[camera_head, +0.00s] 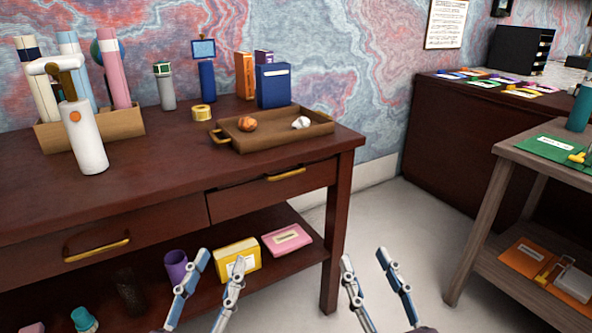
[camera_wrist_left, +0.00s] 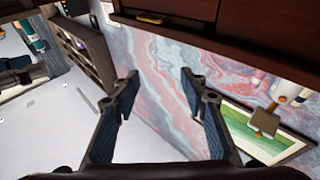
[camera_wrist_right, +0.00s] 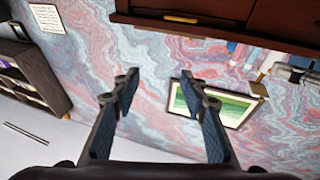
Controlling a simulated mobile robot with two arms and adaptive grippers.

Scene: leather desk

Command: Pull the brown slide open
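The brown desk (camera_head: 150,170) has two brown drawers, which may be the slide. The right drawer (camera_head: 240,200) has a gold handle (camera_head: 285,174) and a dark gap along its top edge; I cannot tell if it is slightly out. The left drawer (camera_head: 40,262) has a gold handle (camera_head: 97,250). My left gripper (camera_head: 217,261) is open and empty, in front of the lower shelf, apart from the handles. My right gripper (camera_head: 364,259) is open and empty, to the right of the desk's front leg. A gold handle shows at the top of the right wrist view (camera_wrist_right: 181,19).
A wooden tray (camera_head: 285,138) with two small items sits on the desk's right end. A white bottle (camera_head: 84,138) stands at left. The lower shelf holds a yellow box (camera_head: 238,262) and pink box (camera_head: 287,240). A side table (camera_head: 520,165) stands right; floor between is clear.

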